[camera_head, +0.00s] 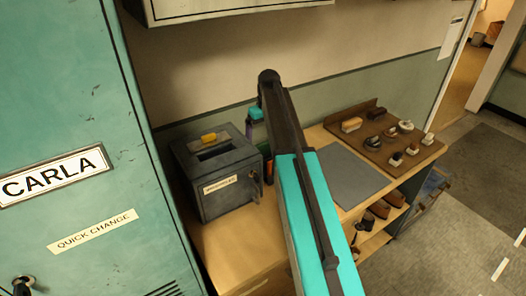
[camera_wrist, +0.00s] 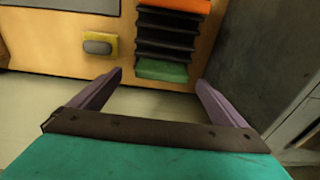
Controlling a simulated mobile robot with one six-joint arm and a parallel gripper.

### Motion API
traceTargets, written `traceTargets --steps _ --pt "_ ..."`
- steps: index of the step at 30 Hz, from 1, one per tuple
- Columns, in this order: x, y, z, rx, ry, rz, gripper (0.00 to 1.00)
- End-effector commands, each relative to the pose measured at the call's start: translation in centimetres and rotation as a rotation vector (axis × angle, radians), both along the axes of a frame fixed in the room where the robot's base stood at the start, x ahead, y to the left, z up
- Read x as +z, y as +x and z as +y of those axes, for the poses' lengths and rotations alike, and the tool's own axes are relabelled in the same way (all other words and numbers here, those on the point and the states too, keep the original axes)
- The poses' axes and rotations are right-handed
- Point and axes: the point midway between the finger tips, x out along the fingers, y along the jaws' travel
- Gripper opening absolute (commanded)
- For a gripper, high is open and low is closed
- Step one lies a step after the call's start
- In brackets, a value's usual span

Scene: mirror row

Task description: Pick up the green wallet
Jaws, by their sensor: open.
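In the wrist view, a flat green piece (camera_wrist: 162,71), which looks like the green wallet, is at the low end of a column of dark slots or folded dark items. My gripper (camera_wrist: 159,77) is open, with its two purple fingers spread to either side of the green piece in the picture. Nothing is between the fingers, and I cannot tell the remaining distance in depth. In the head view my arm crosses the middle and hides most of that spot; the wallet cannot be made out there.
An orange item (camera_wrist: 175,5) tops the column. A yellow-framed grey fitting (camera_wrist: 98,45) is on the wooden face. In the head view, a dark box (camera_head: 215,180) stands left of my arm; a grey mat (camera_head: 350,178) and a brush board (camera_head: 385,142) are at right.

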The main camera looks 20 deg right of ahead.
Motion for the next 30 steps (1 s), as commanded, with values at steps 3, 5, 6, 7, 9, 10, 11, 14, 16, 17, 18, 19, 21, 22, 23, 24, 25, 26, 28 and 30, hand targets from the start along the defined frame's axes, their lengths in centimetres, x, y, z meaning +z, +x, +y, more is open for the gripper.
traceTargets --steps 3,5,6,7,9,10,11,14,16,17,18,19,21,22,23,24,25,26,28,30 --pt "-0.8 0.0 0.2 0.000 0.000 0.001 0.96" --pt "-1.3 0.1 0.3 0.000 0.001 0.002 0.96" --pt "-1.7 0.1 0.4 0.000 0.001 0.002 0.96" --pt "-2.0 0.1 0.4 0.000 0.001 0.002 0.96" --pt "-2.7 0.3 0.4 -0.001 0.000 0.001 0.96" --pt "-2.9 0.3 0.4 -0.001 0.000 0.002 0.96" --pt "-3.2 0.3 0.4 -0.001 0.001 0.002 0.96" --pt "-3.8 0.4 0.4 -0.001 0.000 0.001 0.96" --pt "-4.0 0.4 0.4 -0.001 0.000 0.000 0.96" --pt "-4.1 0.4 0.4 -0.001 0.000 0.000 0.96" --pt "-4.1 0.4 0.4 -0.001 0.000 0.000 0.96" --pt "-4.1 0.4 0.4 -0.001 0.000 0.000 0.96" --pt "-4.1 0.4 0.4 -0.001 -0.001 0.000 0.96" --pt "-4.1 0.4 0.4 -0.001 0.000 0.000 0.96" --pt "-4.1 0.4 0.3 -0.002 -0.001 0.000 0.96" --pt "-4.1 0.4 0.3 -0.002 -0.001 0.000 0.96" --pt "-4.1 0.4 0.2 -0.002 -0.001 0.000 0.96" --pt "-4.1 0.4 0.2 -0.002 -0.001 0.000 0.96" --pt "-4.1 0.4 0.3 -0.002 0.000 0.000 0.96" --pt "-4.1 0.4 0.3 -0.002 0.000 0.000 0.96"
